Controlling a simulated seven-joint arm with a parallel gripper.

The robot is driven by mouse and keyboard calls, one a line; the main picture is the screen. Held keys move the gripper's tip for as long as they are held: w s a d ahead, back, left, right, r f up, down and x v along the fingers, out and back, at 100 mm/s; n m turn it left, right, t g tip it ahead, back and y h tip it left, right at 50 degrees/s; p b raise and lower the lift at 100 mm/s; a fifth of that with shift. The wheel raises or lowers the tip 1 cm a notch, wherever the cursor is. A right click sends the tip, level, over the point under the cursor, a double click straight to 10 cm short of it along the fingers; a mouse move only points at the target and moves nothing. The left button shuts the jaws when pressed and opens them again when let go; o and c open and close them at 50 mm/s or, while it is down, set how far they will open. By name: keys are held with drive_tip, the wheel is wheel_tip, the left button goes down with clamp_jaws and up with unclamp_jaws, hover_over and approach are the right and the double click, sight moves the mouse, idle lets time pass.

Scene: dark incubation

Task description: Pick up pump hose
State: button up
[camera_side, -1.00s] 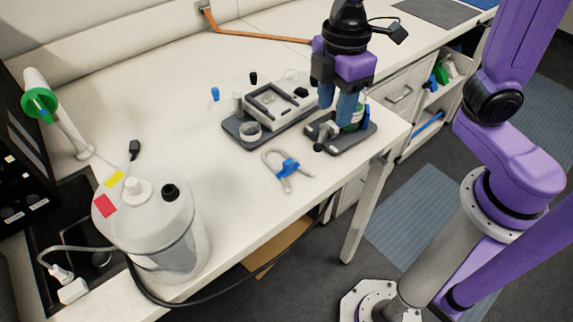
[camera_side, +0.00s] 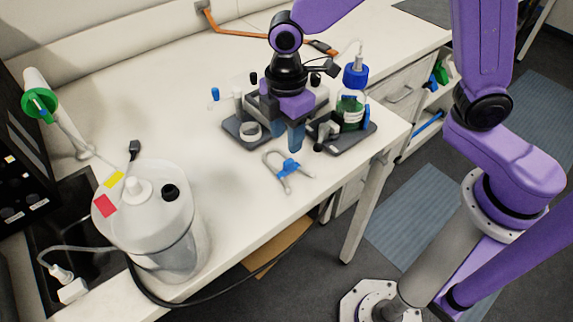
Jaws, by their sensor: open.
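My gripper (camera_side: 296,142) points down just behind and slightly right of the hose's blue clip. Its blue fingers are open, and I see nothing between them. I cannot tell its exact height above the bench. My gripper hides part of the grey device behind it.
A dark tray (camera_side: 240,134) stands behind the hose. A blue-capped bottle (camera_side: 350,108) with green liquid stands on another dark tray (camera_side: 366,127) at right. A large white carboy (camera_side: 170,235) stands at left. The bench left of the hose is clear.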

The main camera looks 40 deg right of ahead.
sight(289, 161)
drive_tip(key=f, duration=0.8)
drive_tip(key=shift+d+f, duration=0.25)
drive_tip(key=shift+f, duration=0.15)
drive_tip(key=shift+c, duration=0.3)
clamp_jaws()
